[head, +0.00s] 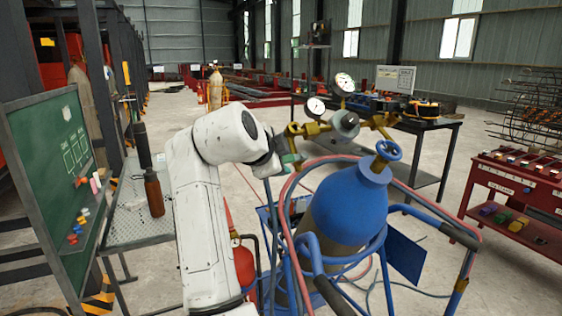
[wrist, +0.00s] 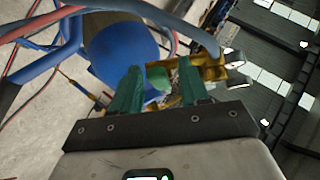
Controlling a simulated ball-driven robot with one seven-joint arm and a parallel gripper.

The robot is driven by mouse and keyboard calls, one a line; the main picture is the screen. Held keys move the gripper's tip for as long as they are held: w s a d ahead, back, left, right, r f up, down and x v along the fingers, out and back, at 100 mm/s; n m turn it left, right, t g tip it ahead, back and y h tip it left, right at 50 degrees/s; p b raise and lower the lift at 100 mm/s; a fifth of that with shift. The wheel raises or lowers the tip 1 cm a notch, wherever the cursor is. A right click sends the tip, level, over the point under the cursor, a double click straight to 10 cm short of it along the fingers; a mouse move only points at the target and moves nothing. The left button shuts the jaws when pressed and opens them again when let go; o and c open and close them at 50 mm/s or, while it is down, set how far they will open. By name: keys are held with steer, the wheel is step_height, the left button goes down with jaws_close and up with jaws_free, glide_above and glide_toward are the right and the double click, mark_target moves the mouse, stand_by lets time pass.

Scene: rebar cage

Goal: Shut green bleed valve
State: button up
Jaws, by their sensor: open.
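In the wrist view, the green bleed valve (wrist: 157,78) shows as a small light-green handle beside a brass fitting (wrist: 207,70). My gripper (wrist: 158,72) has two dark-green fingers, one on each side of the handle, with gaps visible. It is open, and I see no clear contact. In the head view, my gripper (head: 291,159) is at the left end of the brass regulator assembly (head: 312,130), left of the blue cylinder (head: 345,203). The valve cannot be told apart from the fingers there.
A blue handwheel (head: 389,151) tops the cylinder. Pressure gauges (head: 344,82) stand above the regulator. Red and blue hoses and a blue cart frame (head: 437,226) surround the cylinder. A green board (head: 62,170) is at left, and a red bench (head: 515,190) at right.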

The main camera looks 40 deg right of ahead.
steer(key=v, duration=0.9)
steer(key=s+f+n+t+y, duration=0.1)
steer(key=s+f+n+y, duration=0.25)
steer(key=f+n, duration=0.8)
steer(key=s+f+n+t+y, duration=0.15)
steer(key=s+f+n, duration=0.35)
steer(key=f, duration=1.4)
steer(key=s+a+f+n+g+y, duration=0.1)
steer(key=s+a+f+n+y, duration=0.25)
steer(key=s+f, duration=0.4)
steer(key=s+a+f+n+g+y, duration=0.2)
steer(key=s+a+f+n, duration=0.1)
steer(key=s+f+n, duration=0.4)
steer(key=s+m+g+p, duration=0.2)
steer(key=s+p, duration=0.3)
steer(key=s, duration=0.6)
steer(key=shift+s+d+r+g, duration=0.3)
steer(key=shift+d+r+g, duration=0.15)
steer(key=shift+g, duration=0.4)
